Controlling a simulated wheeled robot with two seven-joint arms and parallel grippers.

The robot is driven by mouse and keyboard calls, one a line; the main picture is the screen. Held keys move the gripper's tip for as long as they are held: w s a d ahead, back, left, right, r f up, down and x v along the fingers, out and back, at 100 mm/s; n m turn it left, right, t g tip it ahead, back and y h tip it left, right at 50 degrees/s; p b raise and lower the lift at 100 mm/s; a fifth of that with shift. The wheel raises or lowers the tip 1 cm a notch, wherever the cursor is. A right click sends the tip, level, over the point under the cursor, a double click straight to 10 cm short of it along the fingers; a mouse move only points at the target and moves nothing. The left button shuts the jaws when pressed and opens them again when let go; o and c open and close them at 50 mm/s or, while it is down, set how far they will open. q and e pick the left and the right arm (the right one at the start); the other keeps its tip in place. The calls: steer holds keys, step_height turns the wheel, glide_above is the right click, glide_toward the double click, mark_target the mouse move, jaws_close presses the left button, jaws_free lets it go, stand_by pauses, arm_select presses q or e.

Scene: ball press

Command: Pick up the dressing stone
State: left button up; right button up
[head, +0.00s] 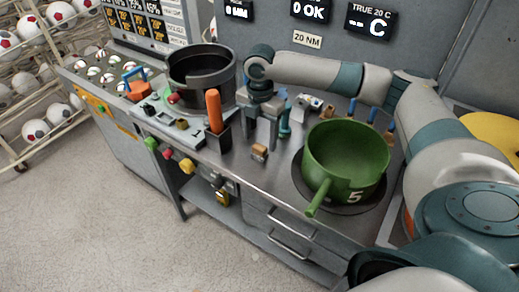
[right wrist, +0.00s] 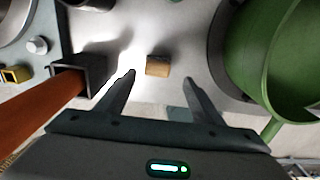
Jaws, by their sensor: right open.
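The dressing stone appears to be the small tan-brown block (head: 259,152) on the grey bench top, near its front edge. It also shows in the right wrist view (right wrist: 158,66), lying flat and in line with the gap between my fingertips. My right gripper (head: 260,143) points down over the bench at the stone. In the right wrist view its open fingers (right wrist: 158,77) have nothing between them but the view of the stone. I cannot tell how high the fingertips are above it. My left gripper is not in view.
A green pot (head: 345,160) with its handle towards the front stands close on the right. An orange handle (head: 214,110) rises from a dark holder (head: 218,138) close on the left. A black pot-like vessel (head: 201,75) stands behind it. Small tools lie behind the gripper.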

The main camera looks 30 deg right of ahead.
mark_target(260, 147)
steer(key=shift+f, duration=0.75)
steer(key=shift+f+p, duration=0.25)
steer(key=shift+p, duration=0.2)
steer(key=f, duration=0.1)
steer(key=f+p, duration=0.2)
steer(key=f, duration=0.1)
steer(key=shift+w+d, duration=0.15)
steer(key=shift+w, duration=0.15)
steer(key=shift+f, duration=0.3)
steer(key=shift+c, duration=0.2)
steer(key=c, duration=1.2)
